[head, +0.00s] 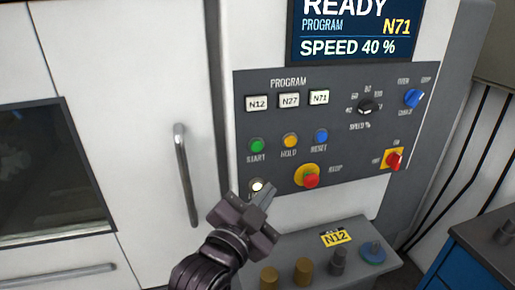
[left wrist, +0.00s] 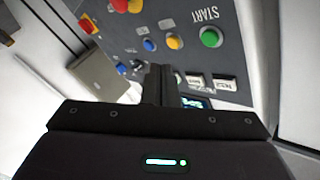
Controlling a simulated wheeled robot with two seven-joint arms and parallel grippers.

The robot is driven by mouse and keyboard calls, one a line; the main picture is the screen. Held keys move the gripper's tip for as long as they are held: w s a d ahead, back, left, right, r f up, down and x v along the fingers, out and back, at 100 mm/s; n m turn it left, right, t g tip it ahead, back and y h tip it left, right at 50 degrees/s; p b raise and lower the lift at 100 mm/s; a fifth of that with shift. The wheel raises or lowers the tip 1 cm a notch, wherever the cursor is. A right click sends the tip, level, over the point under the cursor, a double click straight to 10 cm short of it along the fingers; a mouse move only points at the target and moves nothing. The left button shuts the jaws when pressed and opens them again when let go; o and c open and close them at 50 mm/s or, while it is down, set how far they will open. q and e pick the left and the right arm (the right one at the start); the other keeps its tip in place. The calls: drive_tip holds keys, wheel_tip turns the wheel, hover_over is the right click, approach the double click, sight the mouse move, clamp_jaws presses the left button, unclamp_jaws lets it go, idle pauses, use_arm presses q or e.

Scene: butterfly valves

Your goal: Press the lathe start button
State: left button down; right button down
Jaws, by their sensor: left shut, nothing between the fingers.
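The green start button (head: 257,145) is at the left of the dark control panel (head: 340,140) in the head view, above its START label. It also shows in the left wrist view (left wrist: 210,37), right of and above the fingertips in the picture. My left gripper (head: 268,190) is shut and empty. In the head view its tips appear below the start button, beside a lit white button (head: 257,185) whose label is partly hidden. In the left wrist view the closed fingers (left wrist: 158,75) do not cover the green button. My right gripper is not in view.
A yellow button (head: 290,140), a blue button (head: 321,136) and a red stop button (head: 310,180) are close by. The display (head: 350,30) reads READY, N71, SPEED 40 %. A door handle (head: 186,175) stands out at left; a ledge with several cylindrical parts (head: 303,270) is below.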

sight(257, 146)
use_arm(q)
drive_tip(key=r, duration=0.2)
drive_tip(key=d, duration=0.1)
drive_tip(key=shift+s+d+r+m+t+h, duration=0.1)
drive_tip(key=shift+s+r+m+t+h, duration=0.15)
drive_tip(key=shift+r+m+t+h, duration=0.15)
drive_tip(key=shift+w, duration=0.2)
drive_tip(key=w+a+p, duration=0.1)
drive_tip(key=w+a, duration=0.1)
drive_tip(key=w, duration=0.6)
drive_tip(key=shift+a, duration=0.4)
idle(0.5)
drive_tip(key=shift+w, duration=0.15)
idle(0.8)
drive_tip(key=shift+w+a+p, duration=0.15)
drive_tip(key=shift+w+p, duration=0.15)
